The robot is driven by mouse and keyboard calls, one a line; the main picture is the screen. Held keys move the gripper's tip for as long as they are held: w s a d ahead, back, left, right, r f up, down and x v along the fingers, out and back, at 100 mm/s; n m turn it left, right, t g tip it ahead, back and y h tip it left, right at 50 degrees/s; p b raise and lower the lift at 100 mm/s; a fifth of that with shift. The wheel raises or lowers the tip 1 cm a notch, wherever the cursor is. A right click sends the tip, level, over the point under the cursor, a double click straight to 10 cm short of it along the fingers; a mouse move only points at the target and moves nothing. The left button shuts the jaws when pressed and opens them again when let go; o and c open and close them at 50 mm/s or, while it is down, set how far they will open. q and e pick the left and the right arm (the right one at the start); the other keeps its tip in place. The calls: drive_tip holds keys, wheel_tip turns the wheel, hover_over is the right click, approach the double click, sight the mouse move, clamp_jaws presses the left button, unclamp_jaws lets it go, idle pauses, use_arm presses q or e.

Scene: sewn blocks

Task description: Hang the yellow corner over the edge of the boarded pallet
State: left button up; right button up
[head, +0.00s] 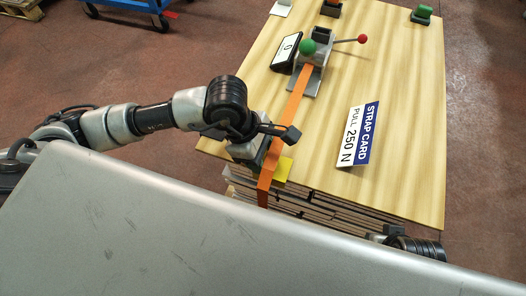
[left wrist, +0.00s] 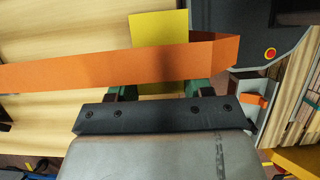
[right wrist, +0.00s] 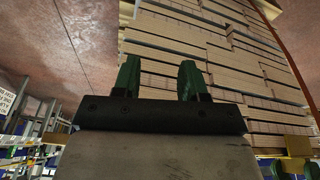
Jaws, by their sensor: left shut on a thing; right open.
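The yellow corner (head: 283,170) is at the near edge of the boarded pallet's light wood top (head: 400,125). My left gripper (left wrist: 162,90) is shut on the yellow corner (left wrist: 160,28), which shows between its green fingers. An orange strap (head: 294,108) runs from the tensioner to the near edge and crosses over the corner; it also crosses the left wrist view (left wrist: 80,70). Whether the corner touches the board is unclear. My right gripper (right wrist: 160,80) is open and empty, facing the stacked boards (right wrist: 185,55) of the pallet's side.
A grey tensioner (head: 308,78) with a green knob and red-tipped lever stands on the top. A strap card (head: 360,135) lies to its right. Other fittings (head: 330,8) stand at the far edge. A blue cart (head: 120,8) and a wooden pallet (head: 20,8) are at the upper left.

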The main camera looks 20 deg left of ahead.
drive_tip(key=shift+s+r, duration=0.1)
use_arm(q)
drive_tip(key=o, duration=1)
use_arm(e)
drive_tip(key=shift+r, duration=0.1)
use_arm(q)
drive_tip(key=shift+a+r, duration=0.1)
drive_tip(key=shift+r, duration=0.15)
drive_tip(key=p+v, duration=0.1)
drive_tip(key=v, duration=0.9)
drive_tip(key=shift+p, duration=0.3)
use_arm(e)
drive_tip(key=x, duration=0.6)
drive_tip(key=shift+s, duration=0.4)
use_arm(q)
drive_tip(key=shift+r, duration=0.1)
use_arm(e)
drive_tip(key=shift+d, duration=0.1)
